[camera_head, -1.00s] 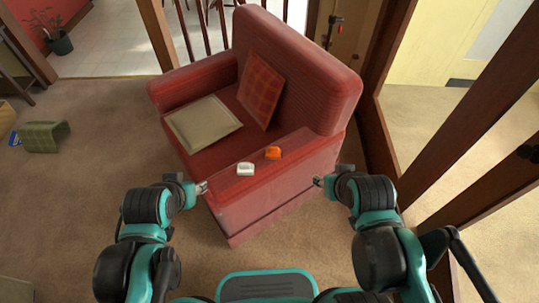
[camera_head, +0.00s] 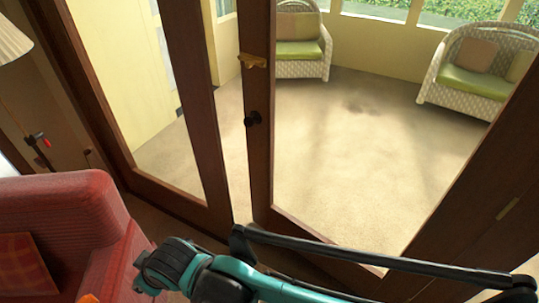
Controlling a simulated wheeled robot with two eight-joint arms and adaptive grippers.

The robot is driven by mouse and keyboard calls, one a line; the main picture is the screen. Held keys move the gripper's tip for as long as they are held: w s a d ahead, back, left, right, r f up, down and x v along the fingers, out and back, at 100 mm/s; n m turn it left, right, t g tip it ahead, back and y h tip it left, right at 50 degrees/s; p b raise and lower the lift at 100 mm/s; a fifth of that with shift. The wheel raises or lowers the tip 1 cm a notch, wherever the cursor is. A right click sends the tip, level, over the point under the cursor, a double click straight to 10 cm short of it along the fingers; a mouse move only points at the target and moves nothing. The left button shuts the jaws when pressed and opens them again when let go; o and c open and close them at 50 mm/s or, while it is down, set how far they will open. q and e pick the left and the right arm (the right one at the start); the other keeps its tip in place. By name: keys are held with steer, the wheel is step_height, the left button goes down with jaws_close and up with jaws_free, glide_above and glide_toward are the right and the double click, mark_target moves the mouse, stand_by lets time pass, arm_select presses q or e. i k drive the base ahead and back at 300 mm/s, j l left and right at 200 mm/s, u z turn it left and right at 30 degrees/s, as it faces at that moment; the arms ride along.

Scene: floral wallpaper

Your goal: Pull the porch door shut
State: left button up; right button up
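The porch door (camera_head: 261,165) is a glass panel in a dark brown wood frame, right of centre in the head view. It has a brass latch plate (camera_head: 252,61) and a dark round knob (camera_head: 253,119) on its left stile. A gap with carpet showing through lies between that stile and the fixed glazed panel's stile (camera_head: 203,110), so the door stands ajar. My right arm crosses the bottom, pointing left. Its gripper (camera_head: 143,272) is at the lower left beside the red armchair, well below the knob; its fingers are not clear. My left gripper is out of view.
The red armchair (camera_head: 60,205) fills the lower left. A lamp shade (camera_head: 12,40) shows at the upper left edge. Beyond the glass, two wicker chairs with green cushions (camera_head: 297,50) (camera_head: 475,82) stand on open carpet. A hinge (camera_head: 508,209) shows at the lower right.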

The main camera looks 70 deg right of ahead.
mark_target(504, 164)
steer(key=z, duration=3)
steer(key=j+u, duration=0.15)
steer(key=j, duration=0.25)
steer(key=i+j+u, duration=0.15)
steer(key=j, duration=0.2)
steer(key=j+u, duration=0.15)
steer(key=j, duration=0.2)
steer(key=i, duration=0.05)
